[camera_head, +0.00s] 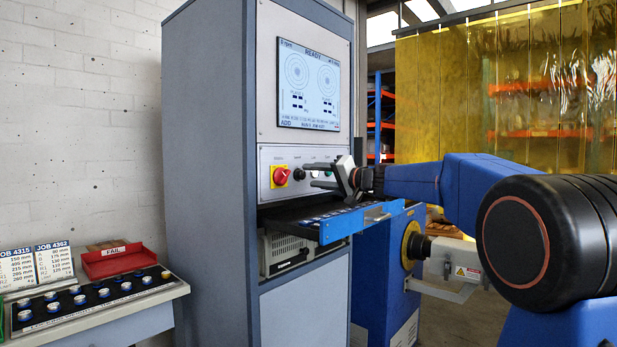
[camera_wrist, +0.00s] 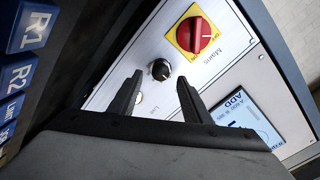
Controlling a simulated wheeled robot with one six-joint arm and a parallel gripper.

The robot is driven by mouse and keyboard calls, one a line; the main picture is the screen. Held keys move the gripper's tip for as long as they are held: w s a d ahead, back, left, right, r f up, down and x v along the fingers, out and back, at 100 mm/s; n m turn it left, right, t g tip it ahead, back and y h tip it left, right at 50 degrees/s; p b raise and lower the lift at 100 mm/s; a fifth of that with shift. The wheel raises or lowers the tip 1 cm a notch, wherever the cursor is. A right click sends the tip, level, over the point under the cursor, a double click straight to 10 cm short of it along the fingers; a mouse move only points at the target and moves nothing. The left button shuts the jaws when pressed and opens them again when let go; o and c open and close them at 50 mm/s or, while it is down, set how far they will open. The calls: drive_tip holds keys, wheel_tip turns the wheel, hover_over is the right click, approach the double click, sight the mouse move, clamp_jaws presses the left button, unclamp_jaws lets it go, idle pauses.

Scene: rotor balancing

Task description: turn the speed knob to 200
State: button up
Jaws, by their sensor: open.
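A control panel (camera_head: 272,160) on the grey cabinet carries a small round black knob (camera_head: 298,174), to the right of the red mains switch (camera_head: 280,176). In the wrist view the black knob (camera_wrist: 160,69) has a pale pointer mark, and its lettering is too small to read surely. No knob label reading speed is legible. My gripper (camera_head: 309,178) is open in front of the panel. In the wrist view my gripper (camera_wrist: 158,78) has its two dark fingers apart, with the knob showing just past the gap between the tips. Contact cannot be told. My gripper hides the panel's right part.
A screen (camera_head: 308,85) reading READY is above the panel. A shelf with blue labelled edge (camera_head: 345,222) juts out just below my gripper. A blue machine (camera_head: 385,275) stands to the right. A side bench holds a red FAIL tray (camera_head: 118,262) and job cards (camera_head: 53,262).

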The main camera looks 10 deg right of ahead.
sight(300, 175)
drive_tip(key=shift+x, duration=1.45)
drive_tip(key=c, duration=1)
drive_tip(key=shift+c, duration=0.2)
drive_tip(key=shift+m, duration=0.4)
drive_tip(key=m, duration=0.3)
drive_tip(key=shift+f+m, duration=0.1)
drive_tip(key=shift+m, duration=1.9)
